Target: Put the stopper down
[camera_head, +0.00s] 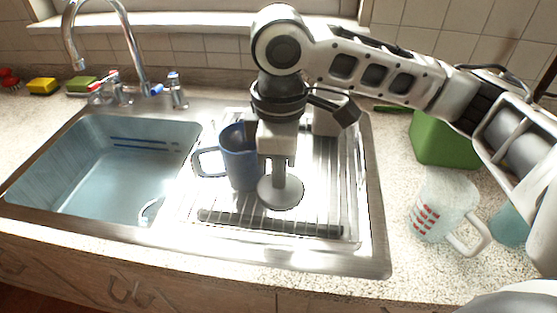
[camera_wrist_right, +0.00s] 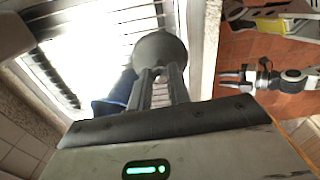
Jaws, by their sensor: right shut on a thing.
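The grey stopper (camera_head: 281,193), a round disc with a stem, is upright at the wire drying rack (camera_head: 320,190) beside the sink basin. My right gripper (camera_head: 278,158) points down and is shut on its stem. I cannot tell whether the disc touches the rack. In the right wrist view the stopper (camera_wrist_right: 160,48) shows between the fingertips (camera_wrist_right: 160,75). A blue jug (camera_head: 239,158) stands close to its left, partly behind the gripper. My left gripper (camera_wrist_right: 229,78) shows only in the right wrist view, over the floor, small, its fingers apart.
The sink basin (camera_head: 95,165) is left of the rack, below the faucet (camera_head: 130,45). A measuring cup (camera_head: 440,205) and a green container (camera_head: 440,140) stand on the right counter. Sponges (camera_head: 43,86) lie at the back left. The rack's front right is clear.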

